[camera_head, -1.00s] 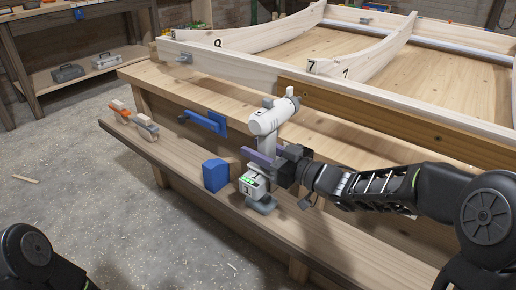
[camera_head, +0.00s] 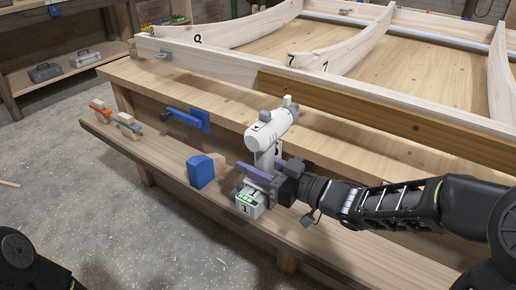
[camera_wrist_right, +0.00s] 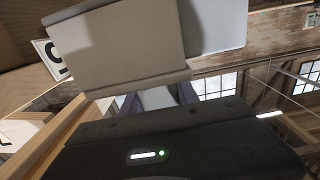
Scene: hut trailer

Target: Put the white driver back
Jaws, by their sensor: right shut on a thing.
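The white driver (camera_head: 265,130) is upright in the head view, with its numbered battery with green lights (camera_head: 250,201) at the bottom. My right gripper (camera_head: 262,175) is shut around its grip, above the battery. The driver is over the low ledge (camera_head: 325,250) at the bench's front; I cannot tell whether its foot touches the ledge. In the right wrist view a pale block (camera_wrist_right: 120,45), probably part of the driver, fills the top above my dark gripper body. My left gripper is out of view; only part of my left arm shows at the lower left.
A blue block (camera_head: 200,171) stands on the ledge just left of the driver. A blue handle (camera_head: 188,119) sticks out of the bench front. Small orange and grey tools (camera_head: 128,124) lie at the ledge's left end. A wooden frame (camera_head: 335,95) lies on the bench.

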